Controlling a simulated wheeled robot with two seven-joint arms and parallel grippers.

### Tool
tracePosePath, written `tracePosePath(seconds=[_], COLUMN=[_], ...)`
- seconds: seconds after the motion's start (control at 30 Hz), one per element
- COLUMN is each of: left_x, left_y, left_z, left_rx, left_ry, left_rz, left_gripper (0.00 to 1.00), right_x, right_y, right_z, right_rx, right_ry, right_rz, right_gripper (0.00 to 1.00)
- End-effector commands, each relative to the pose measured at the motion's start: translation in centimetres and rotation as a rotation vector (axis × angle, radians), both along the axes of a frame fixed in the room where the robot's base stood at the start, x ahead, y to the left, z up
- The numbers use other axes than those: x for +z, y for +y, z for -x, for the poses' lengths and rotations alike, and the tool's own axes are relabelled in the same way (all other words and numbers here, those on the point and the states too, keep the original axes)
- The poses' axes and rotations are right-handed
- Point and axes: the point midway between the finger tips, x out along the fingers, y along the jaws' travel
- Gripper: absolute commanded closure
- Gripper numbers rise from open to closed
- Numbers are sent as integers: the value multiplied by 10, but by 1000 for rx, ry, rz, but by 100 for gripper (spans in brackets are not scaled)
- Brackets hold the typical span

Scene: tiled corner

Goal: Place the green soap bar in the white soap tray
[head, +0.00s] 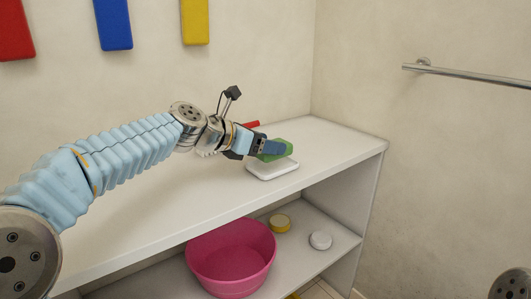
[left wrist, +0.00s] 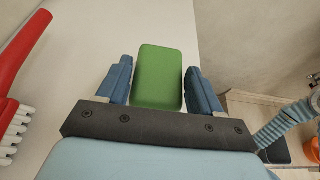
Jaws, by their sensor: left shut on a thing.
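The green soap bar (head: 284,143) is between the blue fingers of my left gripper (head: 273,148), which is shut on it. In the left wrist view the soap bar (left wrist: 158,72) lies lengthwise between the two fingers and extends past their tips. The white soap tray (head: 273,171) sits on the top shelf, right below the soap in the head view. Whether the soap touches the tray cannot be told. The tray does not show in the left wrist view. My right gripper is not in view.
A red brush (left wrist: 22,60) lies on the white shelf (head: 160,213) behind my left gripper. A pink basin (head: 232,260), a yellow round item (head: 280,222) and a white one (head: 320,240) stand on the lower shelf. A metal rail (head: 470,76) is on the right wall.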

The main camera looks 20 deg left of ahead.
Motion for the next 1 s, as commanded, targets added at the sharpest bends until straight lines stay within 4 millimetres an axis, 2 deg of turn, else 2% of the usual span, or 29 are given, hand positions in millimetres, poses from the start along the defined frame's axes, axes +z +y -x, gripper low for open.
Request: tracePosePath(seconds=[0.03,0.1,0.53,0.57,0.7,0.73,1.0], left_x=[-14,-23,-29,-29,-28,-28,-27], left_y=[0,0,0,0,0,0,0], left_z=[1,1,1,1,1,1,1], left_rx=[0,0,0,-1,-1,-1,-1], left_ry=[2,1,-1,0,0,0,0], left_rz=[1,1,0,0,0,0,0], left_gripper=[72,72,72,33,11,9,9], right_x=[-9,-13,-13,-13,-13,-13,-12], right_y=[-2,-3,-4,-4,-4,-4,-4], right_z=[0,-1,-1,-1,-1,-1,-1], right_rx=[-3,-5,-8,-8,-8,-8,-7], right_ry=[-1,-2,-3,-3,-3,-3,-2], right_rz=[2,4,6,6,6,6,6], right_gripper=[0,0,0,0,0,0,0])
